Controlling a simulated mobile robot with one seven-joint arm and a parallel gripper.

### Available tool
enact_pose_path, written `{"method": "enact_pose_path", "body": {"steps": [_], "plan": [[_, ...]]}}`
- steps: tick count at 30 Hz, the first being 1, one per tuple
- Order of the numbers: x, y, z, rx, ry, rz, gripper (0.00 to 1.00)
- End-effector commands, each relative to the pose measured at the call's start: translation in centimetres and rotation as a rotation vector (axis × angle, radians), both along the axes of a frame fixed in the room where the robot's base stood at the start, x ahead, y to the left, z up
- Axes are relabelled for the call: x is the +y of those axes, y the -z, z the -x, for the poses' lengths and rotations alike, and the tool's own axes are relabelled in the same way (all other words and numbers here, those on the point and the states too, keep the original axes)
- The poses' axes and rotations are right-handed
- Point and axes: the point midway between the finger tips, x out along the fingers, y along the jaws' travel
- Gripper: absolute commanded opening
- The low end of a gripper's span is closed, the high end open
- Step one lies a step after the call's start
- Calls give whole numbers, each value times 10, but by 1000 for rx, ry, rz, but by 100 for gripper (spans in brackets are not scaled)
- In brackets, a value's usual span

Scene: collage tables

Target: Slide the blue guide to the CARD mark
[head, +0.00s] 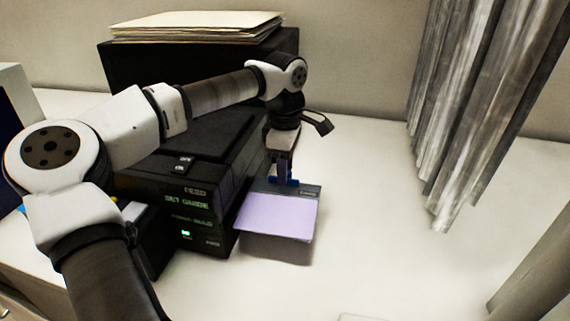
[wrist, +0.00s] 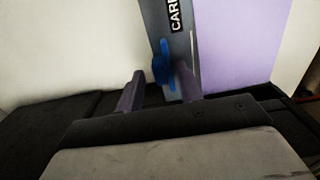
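The blue guide (wrist: 162,65) sits on a dark grey rail (wrist: 186,60) in the wrist view, short of the black CARD mark (wrist: 175,15). In the head view the guide (head: 293,182) is a small blue piece at the tray's back edge, left of the small CARD label (head: 308,192). My gripper (wrist: 158,74) is open, pointing down at the rail. Its fingers stand apart on either side of the guide; the right finger looks close to it, and I cannot tell if it touches. The gripper also shows in the head view (head: 284,172).
A lilac sheet (head: 278,217) lies on the tray beside the rail. The black printer (head: 200,195) shows "SET GUIDE" and a green light, left of the tray. A paper stack (head: 195,25) lies on a black box behind. Grey curtains (head: 470,100) hang right. The white table right of the tray is clear.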

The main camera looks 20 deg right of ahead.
Motion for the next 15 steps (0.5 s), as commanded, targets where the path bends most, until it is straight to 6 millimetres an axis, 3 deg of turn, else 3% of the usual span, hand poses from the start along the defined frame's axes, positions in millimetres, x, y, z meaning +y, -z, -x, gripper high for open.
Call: {"method": "enact_pose_path", "body": {"steps": [11, 15], "plan": [[0, 7, 0, 0, -1, 0, 36], [0, 7, 0, 0, -1, 0, 19]]}}
